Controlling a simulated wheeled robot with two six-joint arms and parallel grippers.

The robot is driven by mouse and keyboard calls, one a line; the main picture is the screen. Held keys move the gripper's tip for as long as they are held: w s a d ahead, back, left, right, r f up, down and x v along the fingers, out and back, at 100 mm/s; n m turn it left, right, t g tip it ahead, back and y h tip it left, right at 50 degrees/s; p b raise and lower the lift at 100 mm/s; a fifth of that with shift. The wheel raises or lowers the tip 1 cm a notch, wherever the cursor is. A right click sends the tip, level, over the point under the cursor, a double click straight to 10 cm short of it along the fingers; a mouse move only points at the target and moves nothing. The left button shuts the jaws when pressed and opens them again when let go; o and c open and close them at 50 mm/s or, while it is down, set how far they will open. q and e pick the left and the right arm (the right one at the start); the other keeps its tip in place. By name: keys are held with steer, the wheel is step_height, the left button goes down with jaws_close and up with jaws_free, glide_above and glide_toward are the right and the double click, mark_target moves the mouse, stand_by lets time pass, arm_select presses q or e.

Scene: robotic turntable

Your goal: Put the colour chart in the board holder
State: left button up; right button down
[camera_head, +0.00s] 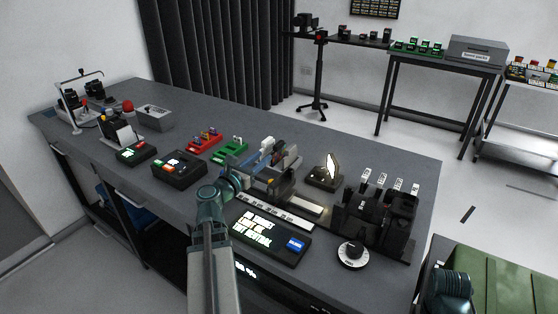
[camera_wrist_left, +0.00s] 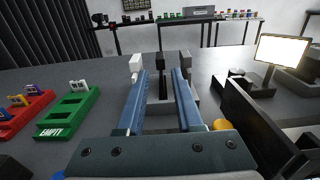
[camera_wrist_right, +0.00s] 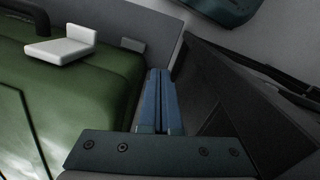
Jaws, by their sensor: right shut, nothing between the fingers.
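My left gripper (camera_head: 277,156) is over the middle of the bench, at the rail device. In the left wrist view its two blue fingers (camera_wrist_left: 161,78) are apart. A dark upright piece (camera_wrist_left: 163,88) shows in the gap between them; I cannot tell whether it touches either finger. Grey and white upright parts stand just beyond the fingertips. I cannot surely pick out the colour chart or the board holder; the arm and fingers hide part of the device. In the right wrist view my right gripper (camera_wrist_right: 159,75) is shut and empty, beside a green padded surface (camera_wrist_right: 60,90).
A dark display with white text (camera_head: 262,238) lies in front of the rail device. A lit white panel (camera_wrist_left: 283,50) stands right of my left gripper. Green (camera_head: 229,151) and red (camera_head: 204,139) racks lie to its left. A black device (camera_head: 380,215) and a dial (camera_head: 353,254) are at right.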

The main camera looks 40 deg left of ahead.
mark_target(275, 148)
arm_select(q)
steer(key=shift+f, duration=0.1)
steer(key=w, duration=0.5)
steer(key=w+a, duration=0.1)
steer(key=w, duration=0.2)
steer(key=shift+w, duration=0.3)
steer(key=shift+w+a+f+b, duration=0.1)
steer(key=shift+w+f, duration=0.05)
steer(key=shift+w, duration=0.7)
steer(key=shift+w+a+f+b, duration=0.1)
steer(key=shift+w+b, duration=0.05)
steer(key=shift+w, duration=0.75)
steer(key=shift+w+a+f+b, duration=0.1)
steer(key=shift+w+f, duration=0.05)
steer(key=shift+w, duration=0.7)
jaws_close()
